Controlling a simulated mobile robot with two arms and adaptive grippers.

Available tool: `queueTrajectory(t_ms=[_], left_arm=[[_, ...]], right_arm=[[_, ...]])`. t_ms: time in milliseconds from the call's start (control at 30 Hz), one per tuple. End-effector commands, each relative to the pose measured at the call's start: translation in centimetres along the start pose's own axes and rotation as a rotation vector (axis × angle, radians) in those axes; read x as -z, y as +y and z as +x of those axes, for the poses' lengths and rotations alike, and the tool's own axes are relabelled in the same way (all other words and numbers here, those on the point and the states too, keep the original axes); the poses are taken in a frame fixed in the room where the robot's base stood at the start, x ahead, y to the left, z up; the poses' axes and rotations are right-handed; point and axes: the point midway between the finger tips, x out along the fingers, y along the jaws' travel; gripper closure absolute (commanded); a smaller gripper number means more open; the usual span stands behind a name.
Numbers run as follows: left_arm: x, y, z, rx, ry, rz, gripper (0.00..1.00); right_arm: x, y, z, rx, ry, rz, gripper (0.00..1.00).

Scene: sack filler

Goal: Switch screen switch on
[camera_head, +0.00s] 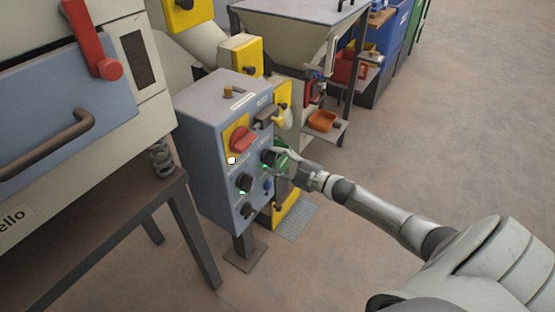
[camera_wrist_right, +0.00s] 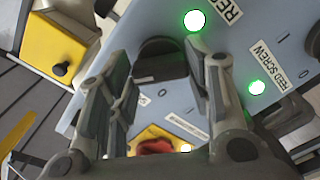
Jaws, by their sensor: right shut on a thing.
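A grey-blue control box (camera_head: 215,165) stands on a post in the head view. Its front has a red rotary switch (camera_head: 242,140) on a yellow plate and several black knobs. My right gripper (camera_head: 277,158) is at the upper right knob (camera_head: 268,157). In the right wrist view my right gripper (camera_wrist_right: 161,72) has its fingers on either side of this black knob (camera_wrist_right: 160,58), shut on it. The knob's own label is not readable, so I cannot tell which switch it is. My left gripper is not in view.
A green light (camera_wrist_right: 194,20) and another beside the "FEED SCREW" label (camera_wrist_right: 278,65) are lit. A lower left knob (camera_head: 244,182) and a bottom knob (camera_head: 247,210) sit close by. A metal table (camera_head: 180,190) stands left of the box. The floor at right is clear.

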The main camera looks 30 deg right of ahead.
Motion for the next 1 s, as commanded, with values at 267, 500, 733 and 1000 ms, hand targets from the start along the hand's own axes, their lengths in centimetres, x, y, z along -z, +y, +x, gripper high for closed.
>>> queueTrajectory(t_ms=[267,500,733,1000], left_arm=[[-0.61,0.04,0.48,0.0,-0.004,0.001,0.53],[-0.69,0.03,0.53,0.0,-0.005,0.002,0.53],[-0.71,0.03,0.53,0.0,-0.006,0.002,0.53],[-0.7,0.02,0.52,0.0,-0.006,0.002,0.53]], right_arm=[[-0.07,-0.08,-0.04,0.001,-0.002,0.047,0.78],[-0.08,-0.11,-0.04,0.001,-0.002,0.052,0.78],[-0.07,-0.1,-0.04,0.001,-0.002,0.052,0.42],[-0.03,-0.05,-0.01,0.001,-0.001,0.049,0.32]])
